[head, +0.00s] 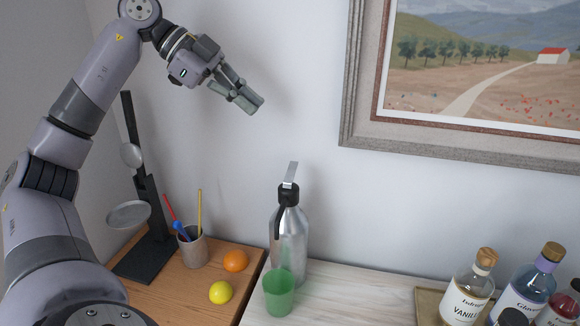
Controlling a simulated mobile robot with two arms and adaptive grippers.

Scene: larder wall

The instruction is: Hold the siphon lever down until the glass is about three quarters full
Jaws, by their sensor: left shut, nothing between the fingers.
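The siphon (291,240) is a silver bottle with a black head, standing upright on the pale wooden surface. Its flat grey lever (291,175) sticks up from the head, and nothing touches it. A green translucent glass (278,293) stands in front of the siphon, below the black spout (281,222). I cannot tell a liquid level in the glass. My left gripper (250,103) is shut and empty, raised in front of the wall, above and to the left of the siphon. My right gripper is not in view.
An orange (235,261), a yellow lemon (221,292), a cup (193,247) with pens and a black stand (146,258) occupy the brown surface at left. Corked bottles (467,291) stand on a tray (429,306) at right. A framed painting (470,150) hangs above. The pale counter between is clear.

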